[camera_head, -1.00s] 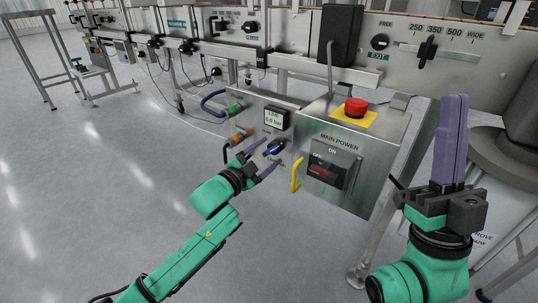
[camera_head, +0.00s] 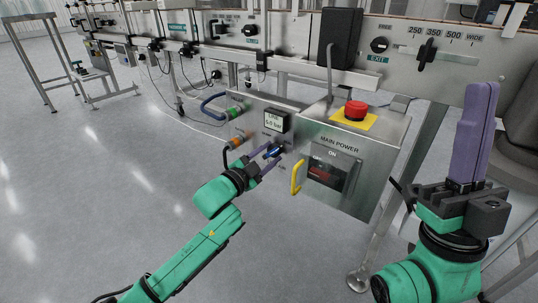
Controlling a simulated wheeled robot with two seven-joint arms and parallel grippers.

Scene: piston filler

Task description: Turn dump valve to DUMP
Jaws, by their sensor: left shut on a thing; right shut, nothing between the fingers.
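The fingers hide part of the handle. My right gripper (camera_head: 475,130) points upward at the right, its purple fingers together and empty, apart from the panel.
A main power box (camera_head: 338,160) stands just right of the handle, with a red emergency button (camera_head: 355,110) on top and a yellow handle (camera_head: 296,177) at its side.

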